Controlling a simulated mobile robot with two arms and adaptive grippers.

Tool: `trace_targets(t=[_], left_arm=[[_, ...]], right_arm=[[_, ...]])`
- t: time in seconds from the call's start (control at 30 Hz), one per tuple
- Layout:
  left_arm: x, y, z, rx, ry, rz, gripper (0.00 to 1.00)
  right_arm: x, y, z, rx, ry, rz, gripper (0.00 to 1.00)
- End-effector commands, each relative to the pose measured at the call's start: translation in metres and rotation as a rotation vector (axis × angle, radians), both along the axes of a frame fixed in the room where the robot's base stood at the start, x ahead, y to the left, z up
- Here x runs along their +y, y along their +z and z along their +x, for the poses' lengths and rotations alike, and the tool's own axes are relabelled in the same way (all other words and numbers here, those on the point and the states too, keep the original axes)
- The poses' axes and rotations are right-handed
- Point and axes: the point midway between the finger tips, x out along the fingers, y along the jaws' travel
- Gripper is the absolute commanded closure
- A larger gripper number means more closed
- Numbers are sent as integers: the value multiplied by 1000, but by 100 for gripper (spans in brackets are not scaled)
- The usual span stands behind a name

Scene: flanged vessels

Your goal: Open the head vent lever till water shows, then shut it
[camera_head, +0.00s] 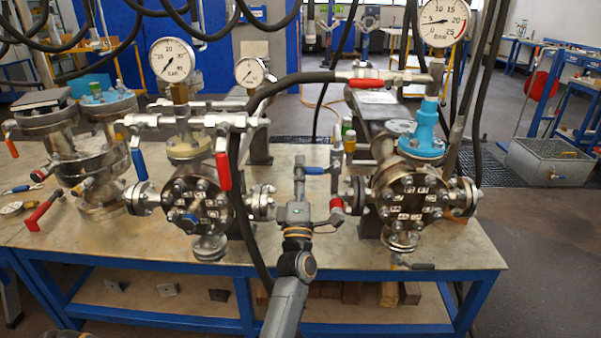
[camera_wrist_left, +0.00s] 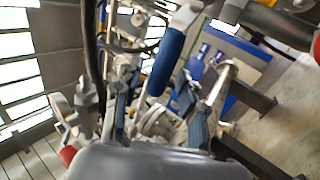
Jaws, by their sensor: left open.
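My left gripper (camera_head: 317,178) is open in front of the gap between the two flanged vessels. A short blue lever handle (camera_head: 315,170) lies roughly level between its fingers in the head view, with no grip on it visible. The left wrist view shows a blue handle (camera_wrist_left: 167,62) ahead of the open fingers. I cannot tell for sure which lever is the head vent lever. The right vessel (camera_head: 410,195) has a blue fitting (camera_head: 424,130) on top; the left vessel (camera_head: 197,200) stands beside it. I see no water. My right gripper is out of view.
A red-handled lever (camera_head: 223,170) and a blue lever (camera_head: 138,160) hang at the left vessel. A black hose (camera_head: 262,100) runs close to the left of my gripper. Pressure gauges (camera_head: 172,60) stand above. The bench front (camera_head: 345,255) is mostly bare.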

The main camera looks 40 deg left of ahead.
Motion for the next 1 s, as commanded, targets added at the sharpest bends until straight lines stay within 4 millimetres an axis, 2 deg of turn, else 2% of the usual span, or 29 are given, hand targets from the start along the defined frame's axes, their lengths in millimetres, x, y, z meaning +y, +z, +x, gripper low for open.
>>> trace_targets(t=[0.17, 0.4, 0.6, 0.77, 1.0], left_arm=[[-11, -14, -14, 4, -2, -1, 59], [-35, -43, -50, 6, -1, -2, 59], [-51, -61, -72, 5, -2, -2, 59], [-56, -66, -80, 3, -2, -2, 59], [-57, -67, -81, 2, -1, -2, 59]], right_arm=[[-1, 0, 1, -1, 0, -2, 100], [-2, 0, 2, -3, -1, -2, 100], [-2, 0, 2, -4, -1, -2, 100], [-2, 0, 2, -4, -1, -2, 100], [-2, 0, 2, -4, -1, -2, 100]])
